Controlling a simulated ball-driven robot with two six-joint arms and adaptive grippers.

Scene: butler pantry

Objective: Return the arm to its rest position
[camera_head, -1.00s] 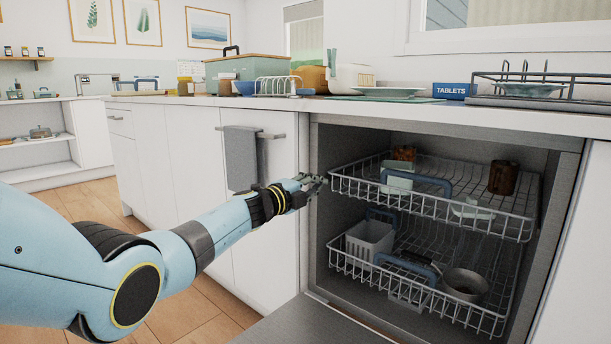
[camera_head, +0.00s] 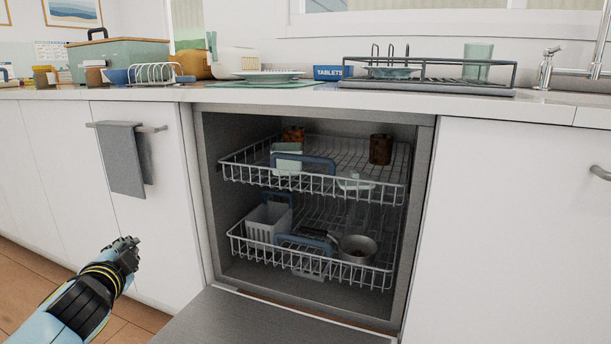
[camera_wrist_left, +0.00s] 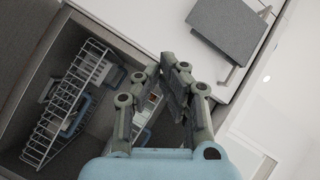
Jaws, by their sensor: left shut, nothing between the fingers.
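My left gripper (camera_head: 127,247) is at the lower left of the head view, in front of the white cabinet doors and below the grey towel (camera_head: 121,160). Its fingers are shut with nothing between them. It is apart from the dishwasher racks. In the left wrist view the gripper (camera_wrist_left: 172,85) shows from behind, with a rack (camera_wrist_left: 68,107) to its left. My right gripper is not in view.
The dishwasher is open, with its door (camera_head: 250,318) lowered. The upper rack (camera_head: 310,185) and lower rack (camera_head: 300,262) hold several items, including a pan (camera_head: 357,248). The counter above carries a dish rack (camera_head: 440,85) and a blue tablets box (camera_head: 328,73).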

